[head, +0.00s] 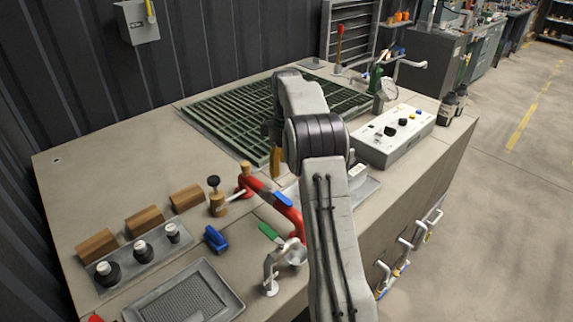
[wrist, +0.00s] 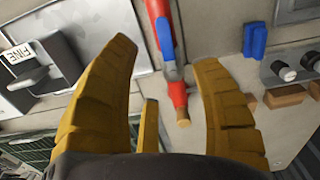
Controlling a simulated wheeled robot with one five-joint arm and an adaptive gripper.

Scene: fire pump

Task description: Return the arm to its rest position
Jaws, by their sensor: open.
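My arm (head: 322,150) reaches up from the bottom of the head view and out over the workbench. My gripper (head: 275,160) hangs down at its far end, largely hidden by the arm links, with a yellow finger showing. In the wrist view my gripper (wrist: 163,60) has its yellow fingers spread wide, with nothing held between them. A red pipe with a blue handle (head: 283,199) lies near it on the bench. The red pipe (wrist: 172,72) also shows beyond the fingers in the wrist view, and I cannot tell how far away it is.
A green grating (head: 225,118) lies behind my arm. A white control box (head: 396,136) stands right of the arm, with a gauge (head: 388,90) behind it. Wooden blocks (head: 145,221), a tray (head: 185,296) and a blue piece (head: 215,239) lie left. Open floor (head: 510,200) is at right.

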